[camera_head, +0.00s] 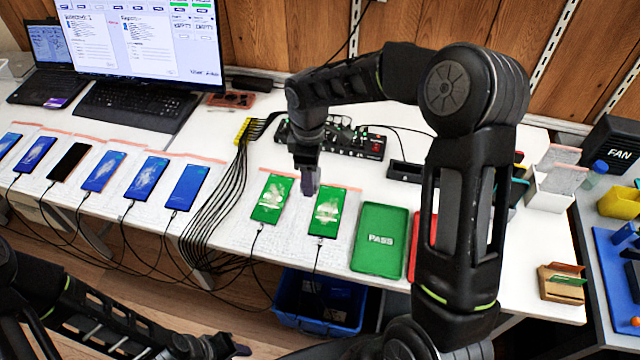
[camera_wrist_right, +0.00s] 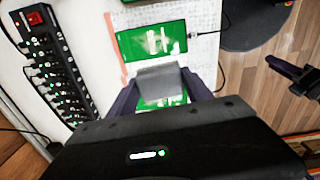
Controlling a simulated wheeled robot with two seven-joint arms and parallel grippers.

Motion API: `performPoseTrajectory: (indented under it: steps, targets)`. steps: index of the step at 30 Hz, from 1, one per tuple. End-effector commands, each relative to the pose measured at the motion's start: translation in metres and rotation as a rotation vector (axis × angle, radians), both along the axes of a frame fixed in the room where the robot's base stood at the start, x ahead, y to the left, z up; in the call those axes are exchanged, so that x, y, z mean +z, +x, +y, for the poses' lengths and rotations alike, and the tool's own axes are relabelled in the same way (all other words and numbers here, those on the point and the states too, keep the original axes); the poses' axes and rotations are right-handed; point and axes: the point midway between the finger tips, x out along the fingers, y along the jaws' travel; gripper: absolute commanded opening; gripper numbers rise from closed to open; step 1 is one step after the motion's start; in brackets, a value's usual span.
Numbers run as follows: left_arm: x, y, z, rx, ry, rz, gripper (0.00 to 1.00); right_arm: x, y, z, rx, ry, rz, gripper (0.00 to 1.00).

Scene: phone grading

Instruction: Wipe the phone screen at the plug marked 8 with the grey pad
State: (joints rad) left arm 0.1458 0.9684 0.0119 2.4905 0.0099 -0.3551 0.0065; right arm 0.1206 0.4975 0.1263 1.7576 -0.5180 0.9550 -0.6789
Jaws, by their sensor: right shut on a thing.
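My right gripper (camera_head: 310,185) is shut on the grey pad (camera_wrist_right: 160,82), held between its fingers. In the head view it hangs above the table between the far ends of two green-screened phones. The left green phone (camera_head: 270,199) and the right green phone (camera_head: 327,212) both show pale smears. In the wrist view one smeared green phone (camera_wrist_right: 152,41) lies beyond the pad, and another (camera_wrist_right: 163,102) is partly hidden behind the pad and fingers. Contact cannot be told. No plug number is readable. My left gripper (camera_head: 240,350) is low at the bottom edge, its jaws unclear.
A green PASS tray (camera_head: 379,238) lies right of the phones, beside a red tray (camera_head: 422,245) partly behind my right arm. Black cables (camera_head: 225,185) run left of the green phones. Several blue-screened phones (camera_head: 187,187) lie further left. A black switch hub (camera_head: 340,140) stands behind.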

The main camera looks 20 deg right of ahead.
Motion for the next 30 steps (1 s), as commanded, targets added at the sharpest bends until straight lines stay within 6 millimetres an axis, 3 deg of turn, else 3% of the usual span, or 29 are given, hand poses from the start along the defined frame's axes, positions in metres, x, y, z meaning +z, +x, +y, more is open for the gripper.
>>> performPoseTrajectory:
  steps: [6, 10, 23, 30]
  targets:
    - [-0.001, 0.0, 0.0, 0.0, -0.001, 0.0, 0.36, -0.028, -0.007, -0.015, 0.491, 0.005, 0.004, 0.26]
    - [-0.001, 0.0, 0.0, 0.0, -0.001, -0.001, 0.36, -0.036, -0.009, -0.018, 0.646, 0.006, 0.001, 0.26]
    - [-0.002, 0.0, 0.0, 0.0, -0.001, -0.001, 0.36, -0.039, -0.009, -0.02, 0.694, 0.006, 0.002, 0.26]
    - [-0.011, 0.001, 0.0, -0.001, -0.002, -0.004, 0.36, -0.054, -0.01, -0.027, 0.694, 0.007, 0.002, 0.26]
